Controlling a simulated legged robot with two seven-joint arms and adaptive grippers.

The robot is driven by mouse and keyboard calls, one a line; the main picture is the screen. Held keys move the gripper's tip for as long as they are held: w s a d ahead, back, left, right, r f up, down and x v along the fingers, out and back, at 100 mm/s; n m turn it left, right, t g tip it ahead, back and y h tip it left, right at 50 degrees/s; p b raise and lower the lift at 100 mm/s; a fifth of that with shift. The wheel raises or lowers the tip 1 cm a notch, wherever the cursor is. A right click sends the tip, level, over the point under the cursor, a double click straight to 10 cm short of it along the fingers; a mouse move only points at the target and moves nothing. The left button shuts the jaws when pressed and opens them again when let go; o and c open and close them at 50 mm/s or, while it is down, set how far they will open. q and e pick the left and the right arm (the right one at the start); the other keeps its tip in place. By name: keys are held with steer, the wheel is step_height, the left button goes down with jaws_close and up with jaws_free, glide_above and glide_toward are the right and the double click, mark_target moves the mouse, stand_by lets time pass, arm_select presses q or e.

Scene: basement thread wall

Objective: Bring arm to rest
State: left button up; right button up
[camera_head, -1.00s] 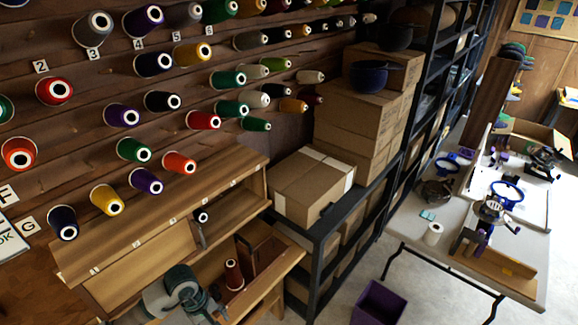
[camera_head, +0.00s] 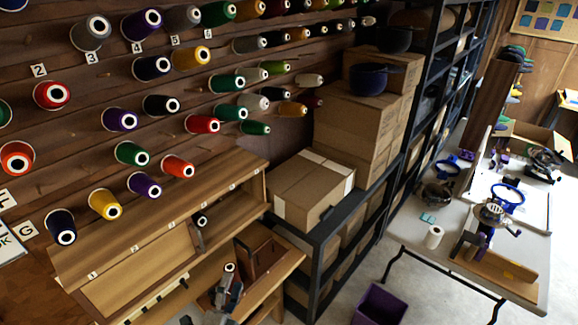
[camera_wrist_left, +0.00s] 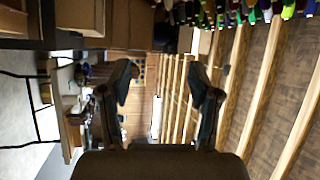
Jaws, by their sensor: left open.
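My left gripper (camera_head: 228,292) shows at the bottom edge of the head view, in front of the wooden bench. In the left wrist view its two dark fingers (camera_wrist_left: 162,82) stand well apart with nothing between them. Most of my left arm is below the frame. My right gripper is in neither view.
Thread spools fill the wooden wall, including a yellow one (camera_head: 105,204). A wooden shelf unit (camera_head: 150,240) stands below them. Cardboard boxes (camera_head: 310,190) sit on a black rack (camera_head: 318,240). A purple bin (camera_head: 379,305) is on the floor beside a table (camera_head: 405,225).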

arm_select(q)
steer(key=s+a+f+n+g+y, duration=0.35)
steer(key=f+n, duration=0.25)
steer(key=f, duration=0.3)
steer(key=s+a+f+n+g+y, duration=0.2)
steer(key=s+a+f+n+g, duration=0.3)
steer(key=f, duration=0.4)
steer(key=s+d+f+n+g+h, duration=0.15)
steer(key=s+f+n+g, duration=0.6)
steer(key=s, duration=0.75)
step_height(320, 180, down, 28)
steer(key=s+m+g, duration=0.2)
steer(key=s+a+f+g, duration=0.1)
steer(key=s+a+f, duration=0.1)
steer(key=s+f, duration=1.3)
steer(key=s, duration=0.3)
steer(key=shift+a+f+y, duration=0.3)
steer(key=shift+f, duration=0.05)
